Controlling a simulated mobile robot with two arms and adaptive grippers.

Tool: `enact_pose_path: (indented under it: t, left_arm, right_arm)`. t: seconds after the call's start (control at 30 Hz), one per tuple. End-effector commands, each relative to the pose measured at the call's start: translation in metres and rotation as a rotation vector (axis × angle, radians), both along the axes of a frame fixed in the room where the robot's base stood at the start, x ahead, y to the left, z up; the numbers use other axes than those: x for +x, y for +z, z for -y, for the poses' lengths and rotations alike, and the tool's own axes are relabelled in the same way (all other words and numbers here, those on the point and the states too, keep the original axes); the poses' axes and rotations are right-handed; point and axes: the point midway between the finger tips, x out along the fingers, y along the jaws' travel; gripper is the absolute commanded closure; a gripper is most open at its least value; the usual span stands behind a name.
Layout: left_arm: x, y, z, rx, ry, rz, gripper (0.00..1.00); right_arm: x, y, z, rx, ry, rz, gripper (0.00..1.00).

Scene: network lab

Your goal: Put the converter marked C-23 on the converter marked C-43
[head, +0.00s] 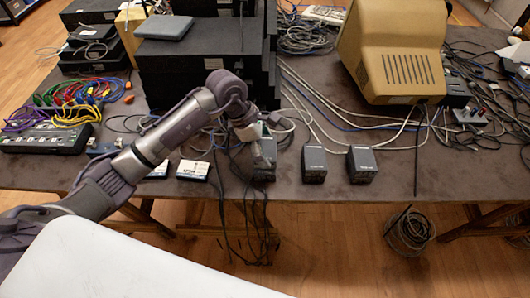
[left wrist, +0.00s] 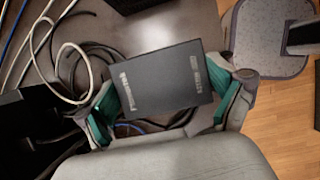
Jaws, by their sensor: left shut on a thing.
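My left gripper (head: 260,150) is shut on a dark box-shaped converter (left wrist: 162,80) near the table's front edge. In the left wrist view the converter sits between the green-padded fingers (left wrist: 170,98), and its printed label is too blurred to read. In the head view the gripper partly hides this converter (head: 264,172). Two more dark converters, a middle one (head: 314,164) and a right one (head: 361,164), stand apart to the right with cables at their backs. I cannot read which is C-23 or C-43. My right gripper is not in view.
A beige monitor (head: 405,50) stands behind the right converters. Stacked black equipment (head: 190,65) stands behind my left arm. White-labelled boxes (head: 193,170) lie left of the gripper. Loose cables run across the table and hang over its front edge. Bare tabletop (head: 400,185) lies right of the converters.

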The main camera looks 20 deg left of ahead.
Motion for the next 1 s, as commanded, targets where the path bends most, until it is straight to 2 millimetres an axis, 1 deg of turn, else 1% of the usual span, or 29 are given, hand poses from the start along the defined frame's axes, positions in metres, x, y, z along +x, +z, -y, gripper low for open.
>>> enact_pose_path:
  t: [0.1,0.2,0.43,0.53,0.57,0.6,0.87,1.0]
  left_arm:
    - [-0.001,-0.017,0.001,-0.002,0.001,-0.004,0.53]
    - [-0.001,-0.028,0.001,-0.002,0.000,-0.002,0.53]
    - [0.000,-0.029,0.000,-0.001,-0.001,0.002,0.53]
    - [0.000,-0.033,0.000,0.000,-0.001,0.001,0.53]
    - [-0.001,-0.033,0.000,0.001,0.000,0.000,0.04]
    - [-0.001,-0.032,0.000,0.001,0.000,-0.001,0.00]
    - [-0.001,-0.032,0.000,0.001,0.000,-0.001,0.00]
    - [0.000,-0.027,0.000,0.001,0.000,0.000,0.00]
  right_arm:
    - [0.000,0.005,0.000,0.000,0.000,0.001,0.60]
    - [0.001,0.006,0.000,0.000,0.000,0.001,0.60]
    - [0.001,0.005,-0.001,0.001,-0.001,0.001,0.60]
    - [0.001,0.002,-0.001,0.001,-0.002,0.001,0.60]
    - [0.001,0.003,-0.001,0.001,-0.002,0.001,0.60]
    - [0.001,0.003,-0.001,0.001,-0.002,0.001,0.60]
    - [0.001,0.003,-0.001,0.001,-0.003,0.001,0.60]
    - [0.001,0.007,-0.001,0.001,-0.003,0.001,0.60]
